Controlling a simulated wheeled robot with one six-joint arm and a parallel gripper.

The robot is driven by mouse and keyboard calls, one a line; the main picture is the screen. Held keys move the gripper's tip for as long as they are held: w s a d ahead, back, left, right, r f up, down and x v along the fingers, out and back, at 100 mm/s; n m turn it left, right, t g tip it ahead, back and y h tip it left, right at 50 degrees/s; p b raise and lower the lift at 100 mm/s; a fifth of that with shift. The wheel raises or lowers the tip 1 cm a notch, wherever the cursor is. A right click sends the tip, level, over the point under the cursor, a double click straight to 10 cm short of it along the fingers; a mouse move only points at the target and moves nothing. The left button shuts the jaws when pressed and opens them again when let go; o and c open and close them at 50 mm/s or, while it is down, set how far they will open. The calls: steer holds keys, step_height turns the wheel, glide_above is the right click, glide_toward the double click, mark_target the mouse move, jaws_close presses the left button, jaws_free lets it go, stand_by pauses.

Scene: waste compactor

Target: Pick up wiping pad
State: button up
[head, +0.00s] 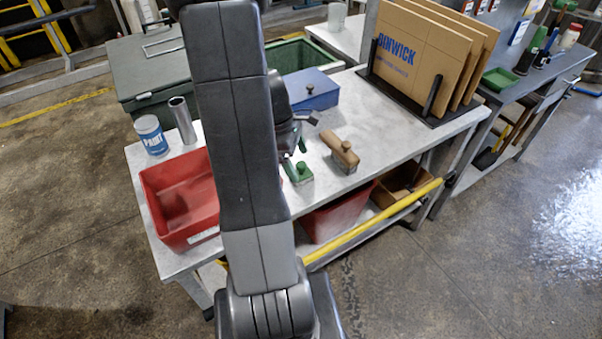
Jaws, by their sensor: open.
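Two small handled blocks lie on the grey worktable (400,125). One is a brown block (341,150) with a rounded wooden-looking handle and a grey-green underside. The other is a smaller green block (299,173) to its left, nearer the table's front edge and partly hidden by my arm. I cannot tell for sure which one is the wiping pad. My gripper (303,132) is open, above the table, up and left of the brown block and just beyond the green one. It appears empty, and my arm hides part of it.
A red bin (180,205), a paint can (151,135) and a metal tumbler (183,121) stand left of my arm. A blue box (312,90) sits behind the gripper. A rack of cardboard sheets (425,50) stands at the back right. The tabletop right of the brown block is clear.

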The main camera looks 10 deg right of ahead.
mark_target(299, 163)
steer(key=shift+x, duration=2.2)
steer(key=c, duration=1.3)
